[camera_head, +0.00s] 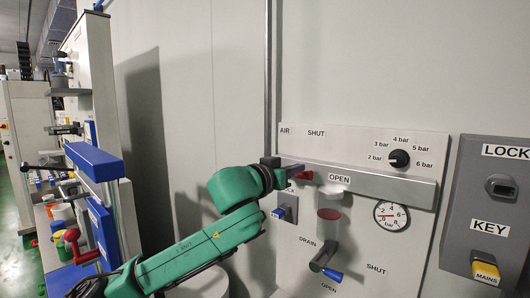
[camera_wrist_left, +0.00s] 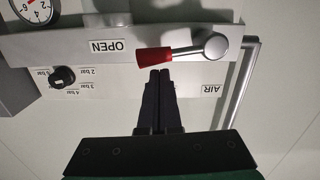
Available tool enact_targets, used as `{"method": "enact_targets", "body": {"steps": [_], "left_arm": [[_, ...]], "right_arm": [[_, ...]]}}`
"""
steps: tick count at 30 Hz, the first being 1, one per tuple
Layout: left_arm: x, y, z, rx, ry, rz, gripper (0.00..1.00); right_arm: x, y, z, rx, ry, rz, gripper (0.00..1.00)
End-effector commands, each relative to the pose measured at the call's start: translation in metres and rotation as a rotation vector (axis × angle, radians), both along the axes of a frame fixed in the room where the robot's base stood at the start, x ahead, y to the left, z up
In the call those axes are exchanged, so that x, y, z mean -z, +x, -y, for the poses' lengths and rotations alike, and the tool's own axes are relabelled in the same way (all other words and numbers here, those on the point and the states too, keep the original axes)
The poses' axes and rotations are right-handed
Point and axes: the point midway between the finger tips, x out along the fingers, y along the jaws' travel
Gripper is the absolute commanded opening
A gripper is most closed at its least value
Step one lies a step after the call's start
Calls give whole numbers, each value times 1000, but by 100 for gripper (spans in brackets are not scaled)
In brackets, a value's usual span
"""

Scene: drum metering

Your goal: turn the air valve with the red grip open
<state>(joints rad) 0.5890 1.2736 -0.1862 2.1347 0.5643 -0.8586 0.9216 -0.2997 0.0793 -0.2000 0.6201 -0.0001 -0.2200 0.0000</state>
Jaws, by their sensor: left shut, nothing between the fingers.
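The air valve's lever has a red grip (camera_wrist_left: 152,61) and a grey hub (camera_wrist_left: 210,46). In the left wrist view, which is upside down, it lies nearly level, its grip end beside the OPEN label (camera_wrist_left: 108,47). In the head view the red grip (camera_head: 304,175) shows just left of the OPEN label (camera_head: 339,178); my gripper hides the hub. The SHUT label (camera_head: 316,133) is above. My left gripper (camera_head: 298,168) is shut and empty, its fingertips (camera_wrist_left: 160,72) right at the grip's upper side; I cannot tell if they touch. My right gripper is not in view.
A grey ledge (camera_head: 400,187) crosses the panel beside the lever. A key box (camera_head: 490,210) is at right.

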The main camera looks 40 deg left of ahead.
Motion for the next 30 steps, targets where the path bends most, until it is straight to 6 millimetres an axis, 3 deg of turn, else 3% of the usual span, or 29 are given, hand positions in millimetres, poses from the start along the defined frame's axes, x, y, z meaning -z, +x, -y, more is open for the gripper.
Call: {"method": "enact_targets", "body": {"steps": [9,24,30], "left_arm": [[7,0,3,0,92,-4,0],[7,0,3,0,101,-4,0],[-9,4,-1,0,100,-3,0]], "right_arm": [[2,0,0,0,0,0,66],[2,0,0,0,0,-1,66],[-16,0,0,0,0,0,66]]}}
